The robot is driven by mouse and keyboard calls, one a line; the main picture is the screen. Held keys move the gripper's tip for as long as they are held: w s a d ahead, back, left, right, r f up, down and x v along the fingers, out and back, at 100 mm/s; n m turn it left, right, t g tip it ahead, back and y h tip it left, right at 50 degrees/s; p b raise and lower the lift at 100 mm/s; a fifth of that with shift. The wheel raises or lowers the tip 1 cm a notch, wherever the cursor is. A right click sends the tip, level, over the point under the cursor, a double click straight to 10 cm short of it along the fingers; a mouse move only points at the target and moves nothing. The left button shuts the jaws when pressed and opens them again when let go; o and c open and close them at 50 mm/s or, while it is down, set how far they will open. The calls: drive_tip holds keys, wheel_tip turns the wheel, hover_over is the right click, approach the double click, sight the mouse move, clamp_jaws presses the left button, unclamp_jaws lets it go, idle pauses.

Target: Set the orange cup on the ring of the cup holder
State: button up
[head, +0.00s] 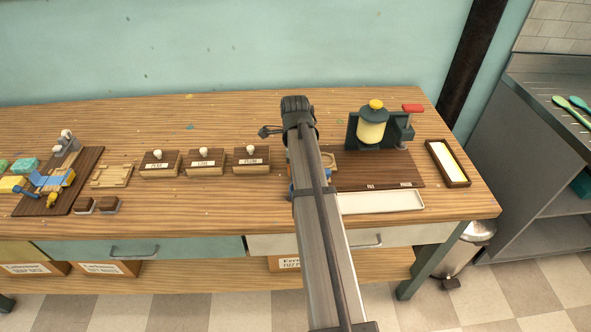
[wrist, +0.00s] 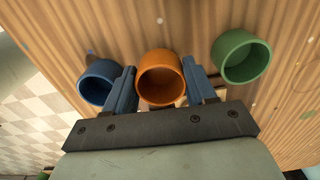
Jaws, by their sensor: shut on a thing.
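In the wrist view the orange cup (wrist: 158,84) sits between the two blue fingers of my gripper (wrist: 160,66), which is shut on it. Its open mouth faces the camera. A blue cup (wrist: 97,83) is left of the fingers and a green cup (wrist: 243,58) is right of them, both apart from the gripper. In the head view my arm hides the gripper and most of what is around it. A light wooden piece (head: 328,161) shows just right of my arm; I cannot tell whether it is the cup holder. No ring shows clearly.
A dark board (head: 385,172) carries a stand with a yellow jar (head: 371,125) and a red-handled press (head: 412,109). A white tray (head: 380,201) lies in front. Three labelled wooden boxes (head: 206,163) stand left of my arm. The table behind them is clear.

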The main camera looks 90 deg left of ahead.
wheel_tip(320, 180, up, 8)
drive_tip(key=shift+w+a+f, duration=0.1)
drive_tip(key=shift+w+a, duration=0.05)
drive_tip(key=w+a, duration=0.4)
drive_tip(key=w, duration=0.4)
drive_tip(key=shift+n, duration=0.3)
drive_tip(key=shift+w+a+f, duration=0.1)
drive_tip(key=shift+w+f, duration=0.1)
drive_tip(key=shift+f, duration=1.4)
drive_tip(key=shift+w+f, duration=0.15)
drive_tip(key=shift+f, duration=1.45)
drive_tip(key=shift+f, duration=0.45)
drive_tip(key=o, duration=1.4)
drive_tip(key=shift+r, duration=0.1)
drive_tip(key=shift+r, duration=2.95)
